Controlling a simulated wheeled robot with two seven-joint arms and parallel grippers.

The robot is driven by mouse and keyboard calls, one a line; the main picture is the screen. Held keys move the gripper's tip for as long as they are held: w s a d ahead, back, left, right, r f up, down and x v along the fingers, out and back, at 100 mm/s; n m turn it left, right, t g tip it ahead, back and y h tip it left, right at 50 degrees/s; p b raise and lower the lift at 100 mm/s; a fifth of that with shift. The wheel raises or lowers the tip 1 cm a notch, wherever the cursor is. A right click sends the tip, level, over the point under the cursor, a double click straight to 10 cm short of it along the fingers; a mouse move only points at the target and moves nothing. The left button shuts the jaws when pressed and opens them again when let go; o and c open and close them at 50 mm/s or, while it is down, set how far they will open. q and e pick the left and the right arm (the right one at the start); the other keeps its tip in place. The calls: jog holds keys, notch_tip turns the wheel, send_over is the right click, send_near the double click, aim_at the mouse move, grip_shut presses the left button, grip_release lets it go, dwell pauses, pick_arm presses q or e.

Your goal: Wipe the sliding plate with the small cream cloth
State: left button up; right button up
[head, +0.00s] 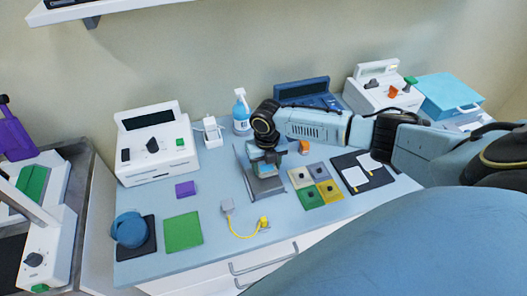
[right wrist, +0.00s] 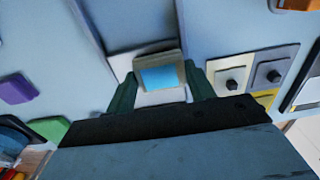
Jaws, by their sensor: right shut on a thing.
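The grey plate stand (head: 246,172), which I take as the sliding plate, stands mid-table and leans back; its grey surface also shows in the right wrist view (right wrist: 135,22). My right gripper (head: 266,165) is over it, shut on a small block with a light blue face and grey-beige edges (right wrist: 160,77). The block sits between the two dark green fingers, over the plate's lower part; whether it touches cannot be told. I cannot make out a separate cream cloth. My left gripper is not in view.
A white device (head: 156,150), a spray bottle (head: 241,112) and a blue console (head: 302,92) stand behind. A purple block (head: 186,189), green mat (head: 183,231), yellow cable (head: 243,234), knobbed tiles (head: 308,198) and black board (head: 352,163) lie around the stand.

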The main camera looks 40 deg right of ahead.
notch_tip(320, 180, up, 2)
jog(key=shift+s, duration=0.1)
jog(key=shift+s+r+p, duration=0.2)
jog(key=shift+r+p, duration=0.35)
jog(key=shift+p, duration=0.2)
jog(key=shift+w+r+p, duration=0.15)
jog(key=shift+r+p, duration=0.25)
jog(key=shift+p, duration=0.1)
jog(key=shift+r+p, duration=2.05)
